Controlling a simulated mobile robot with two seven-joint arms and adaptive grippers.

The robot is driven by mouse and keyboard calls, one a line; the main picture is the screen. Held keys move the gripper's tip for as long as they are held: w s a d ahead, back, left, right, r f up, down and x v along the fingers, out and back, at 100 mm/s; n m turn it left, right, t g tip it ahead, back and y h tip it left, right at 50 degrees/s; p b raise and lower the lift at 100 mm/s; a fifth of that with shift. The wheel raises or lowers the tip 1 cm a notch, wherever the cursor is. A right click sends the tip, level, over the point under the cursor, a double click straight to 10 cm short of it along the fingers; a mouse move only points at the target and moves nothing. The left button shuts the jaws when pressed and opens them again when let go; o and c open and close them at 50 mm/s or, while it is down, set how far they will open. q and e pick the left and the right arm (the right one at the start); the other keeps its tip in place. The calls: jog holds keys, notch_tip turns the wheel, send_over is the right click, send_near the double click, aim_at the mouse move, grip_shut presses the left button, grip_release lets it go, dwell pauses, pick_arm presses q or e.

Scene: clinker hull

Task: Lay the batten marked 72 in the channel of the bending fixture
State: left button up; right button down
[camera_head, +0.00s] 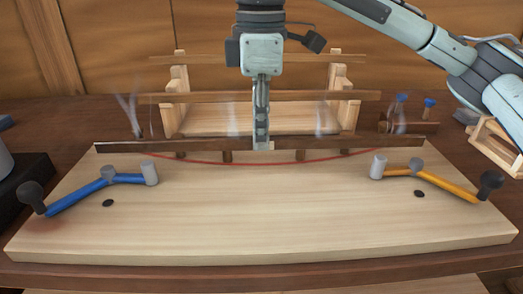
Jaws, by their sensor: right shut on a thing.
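My right gripper (261,143) comes down from above, its arm entering from the upper right. It is shut on the middle of a long dark brown batten (340,143), which lies level across the view. No number can be read on it. The bending fixture is a pale wooden board (260,220) with a curved red line (215,163), several short brown pegs, a blue lever (80,197) at left and an orange lever (445,188) at right. The batten shows over the board's far edge, at the pegs; whether it touches them I cannot tell. My left gripper is not in view.
Behind stands a pale wooden rack (178,103) with a brown batten (200,97) and a lighter batten (205,60) across it. Whitish wisps rise near it. Small blue-topped items (429,103) stand at right. The board's front is clear.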

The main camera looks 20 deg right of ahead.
aim_at(261, 169)
jog(key=shift+w+d+f, duration=0.25)
jog(key=shift+w+f, duration=0.1)
jog(key=shift+w, duration=0.1)
notch_tip(261, 169, down, 3)
jog(key=shift+f, duration=0.4)
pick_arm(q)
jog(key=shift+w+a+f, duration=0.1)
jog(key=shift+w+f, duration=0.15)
pick_arm(e)
jog(key=shift+f, duration=0.15)
jog(key=c, duration=1.6)
grip_release()
jog(key=shift+c, duration=0.2)
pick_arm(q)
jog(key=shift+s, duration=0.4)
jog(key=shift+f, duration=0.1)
